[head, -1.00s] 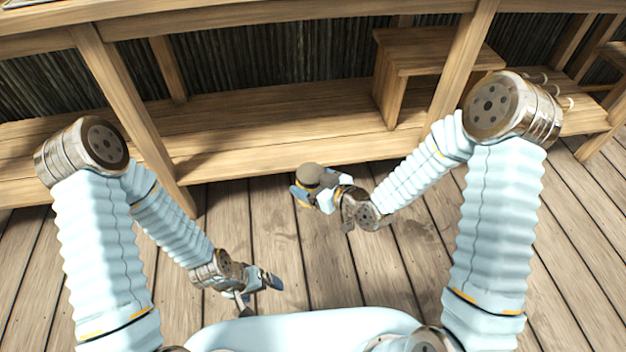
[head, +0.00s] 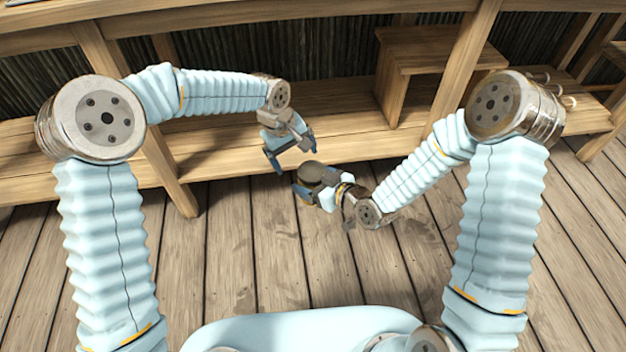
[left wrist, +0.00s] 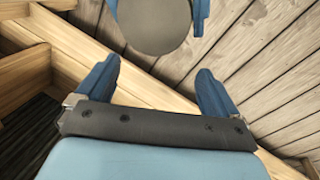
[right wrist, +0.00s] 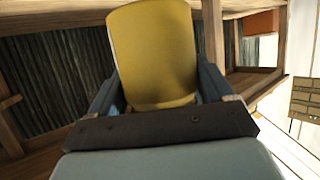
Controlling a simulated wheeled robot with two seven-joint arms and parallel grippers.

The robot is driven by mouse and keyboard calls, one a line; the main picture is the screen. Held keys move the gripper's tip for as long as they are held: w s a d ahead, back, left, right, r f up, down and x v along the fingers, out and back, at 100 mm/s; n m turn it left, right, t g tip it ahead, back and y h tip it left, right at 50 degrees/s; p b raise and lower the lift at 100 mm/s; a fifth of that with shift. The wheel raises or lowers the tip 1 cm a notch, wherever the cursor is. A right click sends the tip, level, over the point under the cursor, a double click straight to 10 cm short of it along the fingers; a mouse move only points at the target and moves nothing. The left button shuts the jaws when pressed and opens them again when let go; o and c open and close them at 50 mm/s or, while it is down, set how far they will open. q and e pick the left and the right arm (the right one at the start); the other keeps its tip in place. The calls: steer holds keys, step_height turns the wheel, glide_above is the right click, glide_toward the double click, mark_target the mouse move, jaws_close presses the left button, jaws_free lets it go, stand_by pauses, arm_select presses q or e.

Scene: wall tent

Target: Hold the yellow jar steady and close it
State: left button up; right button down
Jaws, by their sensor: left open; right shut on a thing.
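The yellow jar (right wrist: 155,55) fills the middle of the right wrist view, between the two fingers of my right gripper (right wrist: 160,88), which is shut on it. In the head view a flat grey-brown round top (head: 312,172), which looks like a lid, covers the jar's upper end. It also shows in the left wrist view (left wrist: 155,22), with blue fingers of my right gripper on either side. My left gripper (head: 293,157) is open and empty, just behind and left of the jar's top. Its fingers (left wrist: 157,70) are apart from the lid. Whether the lid is seated is hidden.
A long wooden bench (head: 225,160) runs behind the jar, with my left gripper over its front edge. A wooden post (head: 168,178) stands at the left. A wooden box-like stool (head: 430,50) stands on the bench to the right. The plank floor (head: 270,270) is clear.

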mark_target(312, 171)
arm_select(q)
steer(key=s+d+r, duration=0.1)
steer(key=r, duration=0.1)
steer(key=s+d+r+y, duration=0.1)
steer(key=r, duration=0.2)
steer(key=s+d+r+g+y, duration=0.1)
steer(key=d+r, duration=0.1)
steer(key=shift+s+r, duration=0.35)
steer(key=shift+r, duration=0.05)
steer(key=shift+f, duration=0.1)
steer(key=shift+f, duration=4)
steer(key=c, duration=1.1)
steer(key=m, duration=0.3)
